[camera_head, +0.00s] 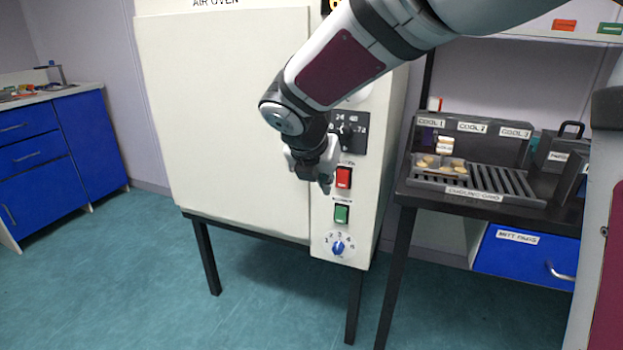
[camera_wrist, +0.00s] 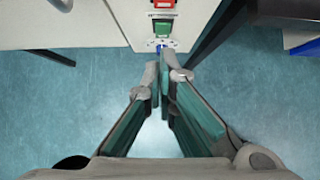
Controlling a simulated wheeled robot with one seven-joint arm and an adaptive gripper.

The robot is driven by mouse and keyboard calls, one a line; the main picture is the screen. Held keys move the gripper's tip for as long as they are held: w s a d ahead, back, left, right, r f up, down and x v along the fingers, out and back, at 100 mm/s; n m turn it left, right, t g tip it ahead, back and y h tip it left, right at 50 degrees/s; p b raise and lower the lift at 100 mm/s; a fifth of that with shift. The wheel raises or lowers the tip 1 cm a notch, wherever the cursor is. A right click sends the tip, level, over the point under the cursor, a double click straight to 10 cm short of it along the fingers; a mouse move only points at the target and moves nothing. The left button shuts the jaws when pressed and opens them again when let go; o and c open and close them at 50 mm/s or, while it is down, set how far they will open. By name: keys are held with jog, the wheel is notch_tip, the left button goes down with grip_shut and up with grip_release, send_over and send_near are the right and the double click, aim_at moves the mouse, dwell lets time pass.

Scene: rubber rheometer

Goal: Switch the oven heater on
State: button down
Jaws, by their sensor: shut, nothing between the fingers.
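The white air oven (camera_head: 225,110) stands on dark legs with its door shut. Its right-hand panel carries a red rocker switch (camera_head: 344,178), a green rocker switch (camera_head: 341,214) below it, and a blue knob (camera_head: 338,248) on a numbered dial at the bottom. The small labels above the switches are too small to read. My gripper (camera_head: 325,184) is shut and empty, in front of the panel and just left of the red switch in the head view. In the wrist view my gripper (camera_wrist: 162,68) points at the panel, with the red switch (camera_wrist: 162,4), green switch (camera_wrist: 163,30) and knob (camera_wrist: 160,45) ahead.
A timer dial (camera_head: 348,132) sits above the switches, partly covered by my arm. A dark bench with a cooling rack (camera_head: 490,180) and small containers stands close on the right. Blue cabinets (camera_head: 60,150) stand at the far left. The floor before the oven is clear.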

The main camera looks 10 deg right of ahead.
aim_at(337, 188)
jog(key=shift+w+d+f+b, duration=0.75)
jog(key=shift+w+f, duration=0.35)
jog(key=shift+w, duration=0.15)
jog(key=shift+w+d+f+b, duration=0.7)
jog(key=shift+w+f, duration=0.4)
jog(key=shift+w, duration=0.1)
jog(key=shift+w+d+f+b, duration=0.75)
jog(key=shift+w+f, duration=0.35)
jog(key=shift+w, duration=0.15)
jog(key=shift+w+d+p, duration=0.15)
jog(key=shift+w+p, duration=0.1)
jog(key=shift+p, duration=0.65)
jog(key=shift+f, duration=0.2)
